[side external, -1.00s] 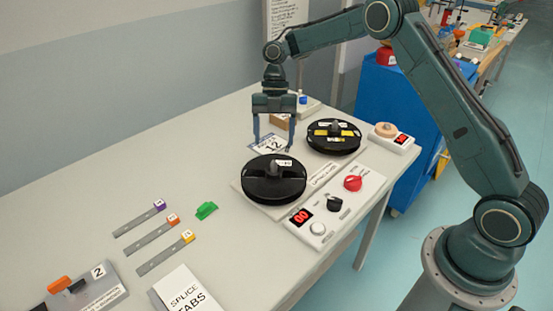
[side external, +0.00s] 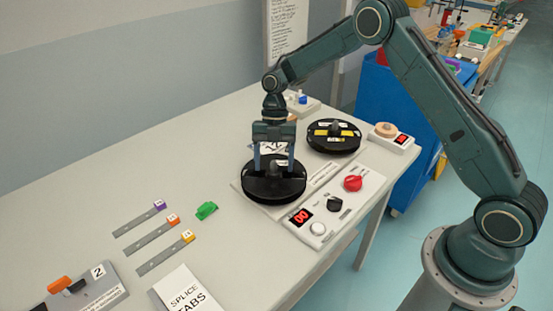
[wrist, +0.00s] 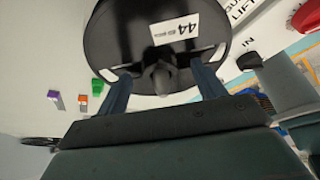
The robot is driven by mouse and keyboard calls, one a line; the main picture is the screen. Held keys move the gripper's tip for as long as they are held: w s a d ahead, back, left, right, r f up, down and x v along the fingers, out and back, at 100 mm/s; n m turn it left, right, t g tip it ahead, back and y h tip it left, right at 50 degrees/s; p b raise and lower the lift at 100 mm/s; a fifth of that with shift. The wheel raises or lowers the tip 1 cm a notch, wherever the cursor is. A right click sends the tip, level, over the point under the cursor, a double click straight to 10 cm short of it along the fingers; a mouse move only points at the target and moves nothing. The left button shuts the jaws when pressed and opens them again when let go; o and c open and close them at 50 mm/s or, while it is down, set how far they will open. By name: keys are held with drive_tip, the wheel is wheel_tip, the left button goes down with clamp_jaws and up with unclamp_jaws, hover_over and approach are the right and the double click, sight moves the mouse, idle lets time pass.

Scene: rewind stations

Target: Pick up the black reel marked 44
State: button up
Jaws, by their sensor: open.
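The black reel marked 44 (wrist: 115,40) fills the top of the wrist view, its white 44 label readable and its dark centre knob (wrist: 160,75) below the label. In the side view the reel (side external: 262,190) sits on the near spindle place of the rewind station. My gripper (side external: 275,166) is right above this reel, pointing down, its fingers on either side of the knob. In the wrist view my gripper (wrist: 163,82) is open, with gaps between the fingers and the knob. I cannot tell whether the fingertips touch the reel.
A second black reel (side external: 350,143) with yellow markings sits just behind right. A white control panel (side external: 318,233) with a red knob (side external: 353,184) and a display lies in front right. A green clip (side external: 206,210) and several grey strips lie left. Bare table lies at left.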

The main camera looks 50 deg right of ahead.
sight(274, 172)
drive_tip(key=shift+x, duration=1.7)
drive_tip(key=c, duration=1.2)
drive_tip(key=shift+r, duration=0.2)
drive_tip(key=shift+r, duration=9.7)
